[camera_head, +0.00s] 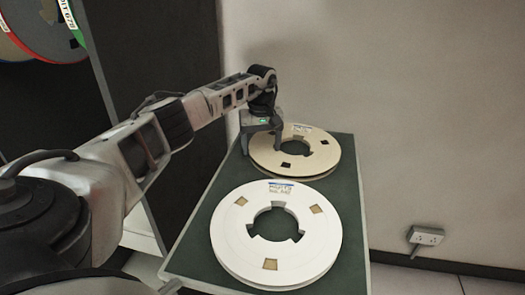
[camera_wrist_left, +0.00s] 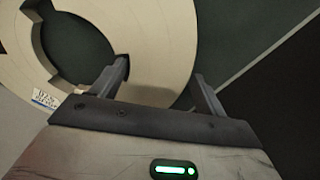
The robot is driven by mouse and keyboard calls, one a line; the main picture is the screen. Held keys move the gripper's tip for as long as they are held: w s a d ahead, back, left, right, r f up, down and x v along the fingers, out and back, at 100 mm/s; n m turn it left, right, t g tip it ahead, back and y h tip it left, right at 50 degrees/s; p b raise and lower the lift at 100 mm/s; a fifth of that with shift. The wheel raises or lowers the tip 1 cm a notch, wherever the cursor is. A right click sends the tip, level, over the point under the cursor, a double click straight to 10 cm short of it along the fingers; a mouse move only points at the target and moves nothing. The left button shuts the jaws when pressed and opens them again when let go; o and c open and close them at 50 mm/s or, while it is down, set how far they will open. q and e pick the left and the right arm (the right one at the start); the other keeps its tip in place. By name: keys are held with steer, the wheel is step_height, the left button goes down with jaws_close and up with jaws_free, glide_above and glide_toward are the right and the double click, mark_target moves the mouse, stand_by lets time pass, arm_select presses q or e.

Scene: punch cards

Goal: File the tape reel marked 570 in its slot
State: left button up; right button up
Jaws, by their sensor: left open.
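A beige tape reel (camera_head: 318,160) lies flat at the far end of a green-topped table (camera_head: 349,210). Its label is too small to read for certain. A white tape reel (camera_head: 236,240) lies flat nearer, also with an unreadable label. I cannot tell which is 570. My left gripper (camera_head: 262,149) is open and points down at the beige reel's left edge. In the left wrist view the open fingers (camera_wrist_left: 161,76) straddle the band of the beige reel (camera_wrist_left: 165,35), one near its central hole, one beyond its outer rim. My right gripper is not in view.
A dark cabinet or panel (camera_head: 150,45) stands left of the table. Several coloured reels (camera_head: 38,28) hang or stand at the upper left. A wall is behind and right of the table, with a socket (camera_head: 426,236) low down.

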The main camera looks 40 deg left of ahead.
arm_select(q)
steer(key=c, duration=0.9)
steer(key=shift+r, duration=0.1)
steer(key=shift+c, duration=1)
steer(key=shift+w, duration=0.1)
steer(key=shift+r+p, duration=2.4)
steer(key=shift+r, duration=0.65)
